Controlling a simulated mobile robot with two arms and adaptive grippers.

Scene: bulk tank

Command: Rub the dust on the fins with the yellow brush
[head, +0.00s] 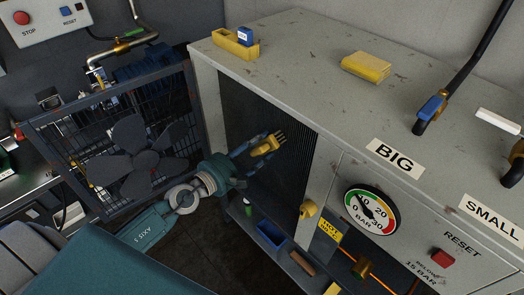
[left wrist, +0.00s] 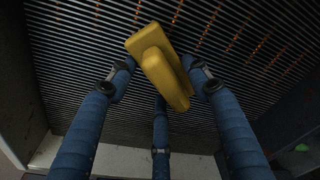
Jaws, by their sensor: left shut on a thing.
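The yellow brush (head: 264,147) is in my left gripper (head: 258,150), in front of the fins (head: 249,112) on the left end of the grey cabinet. In the head view its bristle end points up and right towards the fins. In the left wrist view the yellow brush (left wrist: 158,62) sits between the blue fingers of my left gripper (left wrist: 168,85), which are shut on it. The fins (left wrist: 80,60) show there as dark, close-set ridges with orange-brown dust specks. Whether the bristles touch the fins is hidden. My right gripper is not in view.
A grey cabinet (head: 310,50) carries a yellow tray (head: 228,43) with a blue block and a yellow block (head: 366,67). A fan (head: 130,155) in an open mesh frame stands left of the arm. A gauge (head: 371,209) and a blue bin (head: 270,234) are to the right and below.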

